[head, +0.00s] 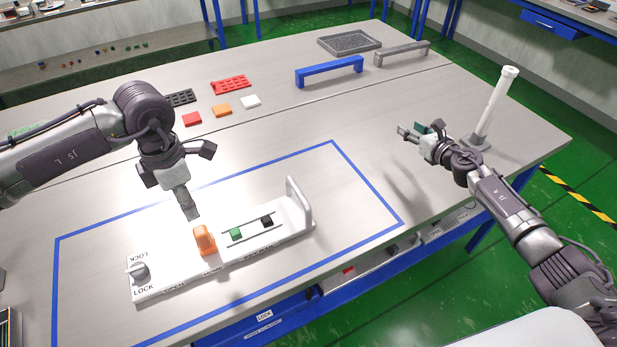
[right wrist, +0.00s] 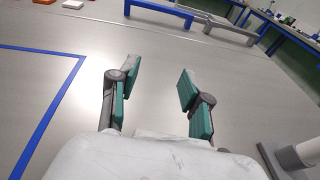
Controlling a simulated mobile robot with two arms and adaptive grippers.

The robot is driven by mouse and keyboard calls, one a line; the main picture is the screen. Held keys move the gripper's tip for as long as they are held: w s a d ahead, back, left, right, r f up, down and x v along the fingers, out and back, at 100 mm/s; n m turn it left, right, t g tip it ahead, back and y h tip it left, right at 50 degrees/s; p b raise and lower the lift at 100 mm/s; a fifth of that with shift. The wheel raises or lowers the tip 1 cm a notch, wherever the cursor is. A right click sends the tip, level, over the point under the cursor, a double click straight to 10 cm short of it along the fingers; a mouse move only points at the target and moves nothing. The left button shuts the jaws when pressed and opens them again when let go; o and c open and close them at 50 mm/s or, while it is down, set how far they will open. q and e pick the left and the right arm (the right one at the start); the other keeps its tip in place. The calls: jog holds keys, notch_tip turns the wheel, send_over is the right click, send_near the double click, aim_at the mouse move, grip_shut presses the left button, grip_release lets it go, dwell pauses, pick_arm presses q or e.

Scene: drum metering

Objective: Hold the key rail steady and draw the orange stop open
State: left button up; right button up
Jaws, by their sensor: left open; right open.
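The white key rail (head: 268,246) lies on the table inside a blue tape outline. The orange stop (head: 204,240) stands upright on it, left of a green block (head: 236,233) and a black block (head: 267,221) in its slot. A grey knob (head: 138,270) marked LOCK is at its left end, and an upright white plate (head: 298,203) is at its right end. My left gripper (head: 191,212) points down just above and behind the orange stop, apart from it and empty. My right gripper (head: 418,132) is open and empty over the table at the right; its spread fingers show in the right wrist view (right wrist: 155,95).
A white post (head: 494,105) on a grey base stands near my right gripper. Blue (head: 330,70) and grey (head: 402,53) bar handles, a grey tray (head: 349,43) and small coloured pieces (head: 231,85) lie at the back. The table between rail and post is clear.

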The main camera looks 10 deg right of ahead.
jog(key=a+r+n+g+y, duration=0.3)
jog(key=a+n, duration=0.3)
jog(key=a, duration=0.4)
jog(key=s+a+r+n+g+y, duration=0.1)
jog(key=a+r+n+g+y, duration=0.15)
jog(key=a+n, duration=0.55)
jog(key=a+r+n+g+y, duration=0.2)
jog(key=a+r+n+y, duration=0.15)
jog(key=a, duration=0.85)
jog(key=n+g+h, duration=0.8)
jog(key=n+h, duration=0.2)
jog(key=n, duration=1)
send_over(308, 219)
jog(key=w, duration=0.2)
jog(key=shift+s+a+f, duration=0.1)
jog(key=shift+s+f, duration=0.05)
jog(key=shift+f, duration=0.4)
jog(key=shift+s+a+f, duration=0.1)
jog(key=shift+f, duration=0.4)
jog(key=shift+s+d+h, duration=0.1)
jog(key=shift+d+h, duration=0.2)
jog(key=shift+h, duration=0.1)
jog(key=shift+d+f, duration=0.15)
jog(key=shift+f, duration=0.15)
notch_tip(308, 219, down, 13)
jog(key=shift+f, duration=0.1)
